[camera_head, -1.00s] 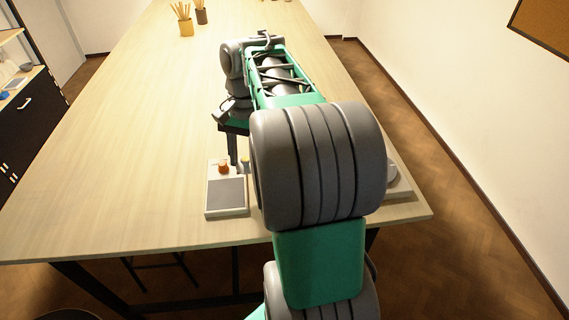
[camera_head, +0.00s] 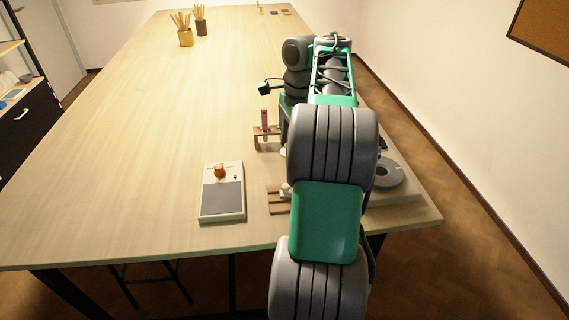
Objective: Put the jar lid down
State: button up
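I cannot make out a jar lid for certain in the head view. My gripper (camera_head: 284,112) is mostly hidden behind my own arm, over the right part of the table. Only a dark edge of it shows, so its fingers and anything between them cannot be seen. A small orange, round-topped piece (camera_head: 219,171) sits on the pale device with a grey panel (camera_head: 222,197), left of my arm; I cannot tell whether it is a knob or a loose part.
A wooden stand (camera_head: 268,143) holds a pink-topped item (camera_head: 265,118). A slatted wooden rack (camera_head: 277,208) is partly behind my arm. A grey disc (camera_head: 388,172) lies at the right edge. Stick-filled pots (camera_head: 185,38) stand far back. The table's (camera_head: 120,160) left half is clear.

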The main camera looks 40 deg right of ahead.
jog(key=shift+w+d+f+b, duration=0.1)
jog(key=shift+w+f+b, duration=0.25)
jog(key=shift+f+b, duration=0.45)
jog(key=shift+w+a+f+b, duration=0.1)
jog(key=shift+w+f+b, duration=0.35)
jog(key=shift+f, duration=0.7)
jog(key=shift+w+d+f+b, duration=0.1)
jog(key=shift+w+f+b, duration=0.1)
jog(key=shift+f+b, duration=0.65)
jog(key=o, duration=1.3)
